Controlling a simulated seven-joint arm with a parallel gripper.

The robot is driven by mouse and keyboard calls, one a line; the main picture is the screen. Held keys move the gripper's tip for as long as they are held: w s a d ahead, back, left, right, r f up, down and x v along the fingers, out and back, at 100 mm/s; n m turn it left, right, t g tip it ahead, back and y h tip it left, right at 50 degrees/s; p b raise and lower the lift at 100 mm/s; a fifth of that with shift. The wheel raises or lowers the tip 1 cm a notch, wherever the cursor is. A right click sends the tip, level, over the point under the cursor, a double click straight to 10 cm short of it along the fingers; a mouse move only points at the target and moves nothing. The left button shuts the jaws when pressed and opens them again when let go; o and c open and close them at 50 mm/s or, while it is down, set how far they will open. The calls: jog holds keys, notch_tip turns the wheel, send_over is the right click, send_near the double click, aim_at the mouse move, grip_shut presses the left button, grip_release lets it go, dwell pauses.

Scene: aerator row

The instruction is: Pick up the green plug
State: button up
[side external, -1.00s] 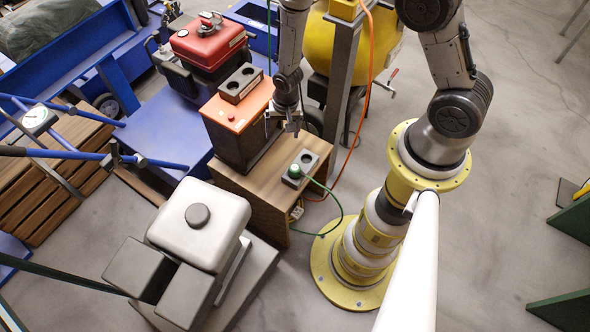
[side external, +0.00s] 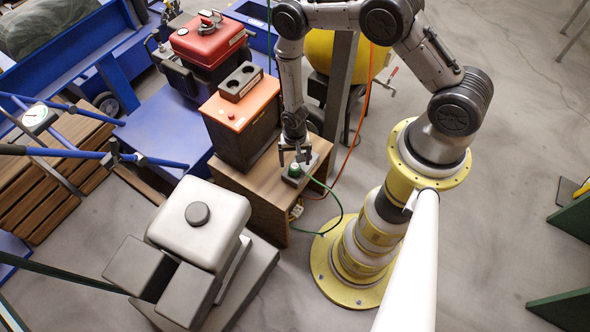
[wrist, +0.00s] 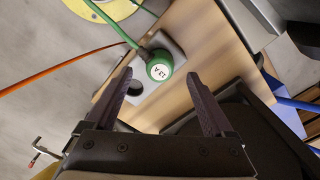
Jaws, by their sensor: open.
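The green plug (side external: 295,170) sits in a grey two-hole socket block (side external: 290,181) on the wooden cabinet, with a green cable running from it. In the wrist view the plug (wrist: 159,66) shows a round white label, and one hole of the block beside it is empty. My gripper (side external: 294,161) is above the plug, pointing down. In the wrist view my gripper (wrist: 160,85) is open, its fingers wide apart, with the plug ahead between them and slightly beyond the tips. Nothing is held. Whether a finger touches the block cannot be told.
An orange cable (side external: 366,95) hangs near a grey post. A white-topped machine (side external: 199,235) stands in front.

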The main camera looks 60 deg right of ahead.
aim_at(295, 166)
jog(key=shift+f, duration=2.45)
grip_shut()
jog(key=shift+r, duration=0.1)
